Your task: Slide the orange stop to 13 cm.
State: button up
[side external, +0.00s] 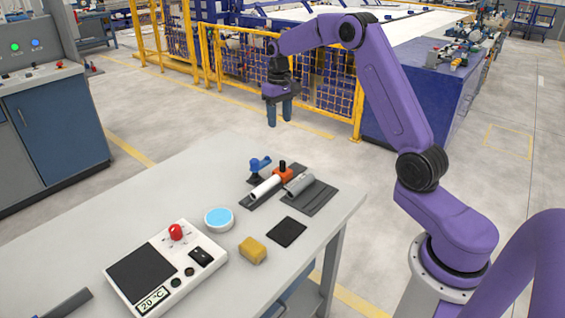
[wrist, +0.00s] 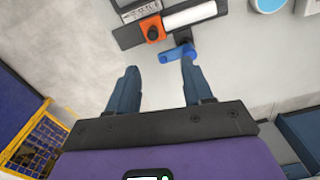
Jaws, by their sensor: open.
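The orange stop (side external: 283,173) with a black knob sits on a dark rail (side external: 253,203) on the table, beside a white pipe (side external: 265,188). In the wrist view the orange stop (wrist: 152,28) is near the top, at the left end of the white pipe (wrist: 190,16). A scale strip (wrist: 138,10) lies next to it, but its marks are too small to read. My gripper (side external: 279,124) is above and behind the table's far edge, apart from the stop. In the wrist view its fingers (wrist: 158,72) are spread with nothing between them.
A blue-handled clamp (side external: 259,165) stands close to the stop and shows in the wrist view (wrist: 178,53). A grey pipe piece (side external: 299,184) lies to the right. A round blue-topped dish (side external: 219,219), yellow sponge (side external: 253,250), black pad (side external: 287,232) and control box (side external: 165,268) are nearer.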

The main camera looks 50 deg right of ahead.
jog(key=d, duration=0.2)
send_near(283, 161)
notch_tip(283, 161, down, 10)
jog(key=shift+a+f, duration=0.1)
dwell(0.4)
grip_shut()
